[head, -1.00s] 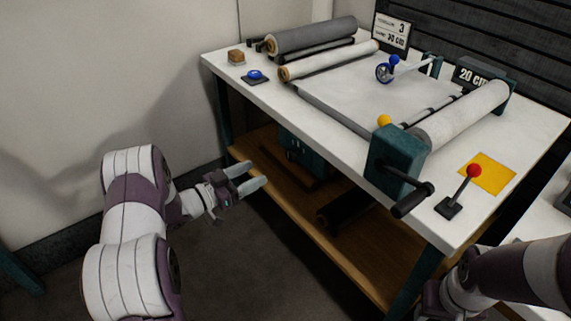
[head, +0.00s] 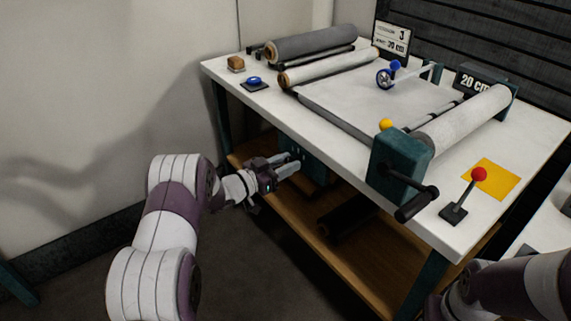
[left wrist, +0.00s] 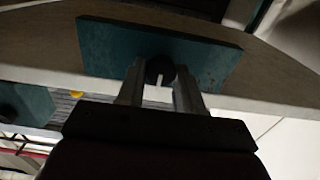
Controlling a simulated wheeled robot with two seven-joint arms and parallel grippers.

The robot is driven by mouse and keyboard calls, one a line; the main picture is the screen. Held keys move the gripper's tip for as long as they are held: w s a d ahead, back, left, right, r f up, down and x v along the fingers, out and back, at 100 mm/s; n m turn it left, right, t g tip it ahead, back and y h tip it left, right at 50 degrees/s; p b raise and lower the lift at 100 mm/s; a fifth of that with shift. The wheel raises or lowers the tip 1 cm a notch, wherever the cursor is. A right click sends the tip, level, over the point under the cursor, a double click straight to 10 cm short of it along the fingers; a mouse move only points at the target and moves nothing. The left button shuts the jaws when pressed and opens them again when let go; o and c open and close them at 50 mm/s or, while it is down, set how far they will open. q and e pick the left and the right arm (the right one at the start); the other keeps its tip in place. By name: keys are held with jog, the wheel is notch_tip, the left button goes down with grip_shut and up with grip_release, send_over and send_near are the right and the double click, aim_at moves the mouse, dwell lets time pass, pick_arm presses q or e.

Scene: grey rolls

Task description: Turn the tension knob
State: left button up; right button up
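The tension knob (left wrist: 160,67) is a dark round knob with a white mark, on a teal panel (left wrist: 215,65) in the left wrist view. In the head view, the teal box (head: 318,172) sits under the table's front edge, and the knob cannot be made out there. My left gripper (head: 291,165) is open in front of this box. In the left wrist view its fingers (left wrist: 160,82) stand one on each side of the knob; whether they touch it I cannot tell. My right arm shows at the lower right, its gripper out of view.
The white table (head: 345,148) carries a roller machine with a crank (head: 418,202), a red-knobbed lever (head: 470,190), a yellow square (head: 503,180), a blue button (head: 254,83) and grey rolls (head: 312,40). A wooden shelf (head: 350,255) lies below, with a dark roll on it.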

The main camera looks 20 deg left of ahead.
pick_arm(q)
jog(key=shift+m, duration=0.4)
jog(key=shift+c, duration=0.3)
jog(key=m+b, duration=0.3)
jog(key=m, duration=0.4)
jog(key=shift+s+f+m, duration=0.1)
jog(key=shift+m, duration=0.3)
jog(key=shift+b, duration=0.35)
jog(key=o, duration=1)
jog(key=shift+s, duration=0.1)
jog(key=p+v, duration=0.3)
jog(key=v, duration=0.9)
jog(key=shift+s+a, duration=0.15)
jog(key=shift+a, duration=0.05)
